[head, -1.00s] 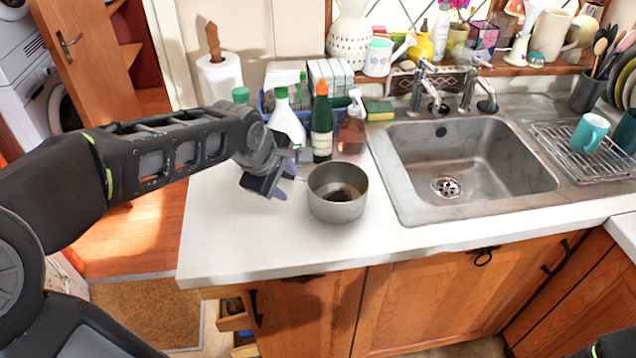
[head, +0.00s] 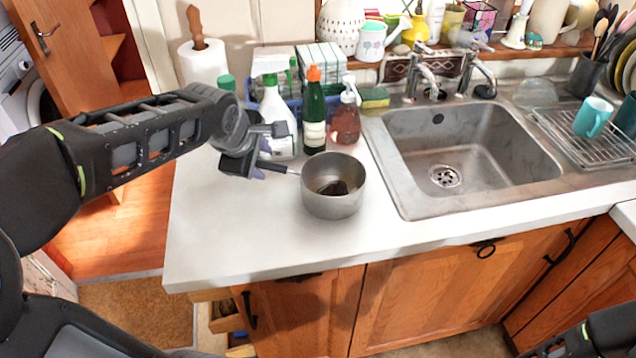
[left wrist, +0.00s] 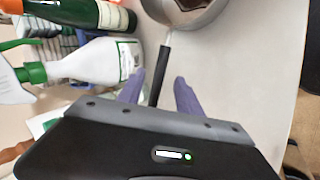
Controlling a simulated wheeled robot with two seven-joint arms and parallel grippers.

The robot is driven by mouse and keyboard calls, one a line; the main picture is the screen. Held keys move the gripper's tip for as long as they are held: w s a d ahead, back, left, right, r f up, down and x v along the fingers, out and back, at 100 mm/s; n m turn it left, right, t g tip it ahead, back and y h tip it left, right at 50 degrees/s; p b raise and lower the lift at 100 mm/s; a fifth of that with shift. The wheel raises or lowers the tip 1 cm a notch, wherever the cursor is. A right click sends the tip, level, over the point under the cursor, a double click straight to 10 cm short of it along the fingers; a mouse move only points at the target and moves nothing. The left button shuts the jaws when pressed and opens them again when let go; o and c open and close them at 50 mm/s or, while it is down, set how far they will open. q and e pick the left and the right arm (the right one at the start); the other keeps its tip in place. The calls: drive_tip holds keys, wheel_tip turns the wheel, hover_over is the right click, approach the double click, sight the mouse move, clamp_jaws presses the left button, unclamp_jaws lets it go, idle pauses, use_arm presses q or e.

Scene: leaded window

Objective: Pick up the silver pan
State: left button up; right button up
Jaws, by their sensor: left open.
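The silver pan (head: 332,203) stands upright on the white counter, left of the sink, with something dark inside it. Its black handle (head: 274,167) points left toward my left gripper (head: 262,151). In the left wrist view the pan (left wrist: 187,14) is at the top, partly cut off. There the handle (left wrist: 161,76) runs down between the two purple fingers of my left gripper (left wrist: 158,92). The fingers are open, with a gap on each side of the handle. Part of my right arm (head: 590,338) shows at the lower right; its gripper's fingers cannot be made out.
A white spray bottle (head: 276,118), a green bottle (head: 314,112) and a soap dispenser (head: 346,122) stand close behind the pan. The steel sink (head: 402,186) is to its right. The counter (head: 230,245) in front is clear.

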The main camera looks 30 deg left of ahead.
sight(265, 164)
use_arm(q)
drive_tip(key=p+x, duration=0.1)
drive_tip(key=x, duration=0.4)
drive_tip(key=shift+w, duration=0.1)
drive_tip(key=shift+c, duration=0.5)
clamp_jaws()
idle(0.4)
idle(1.0)
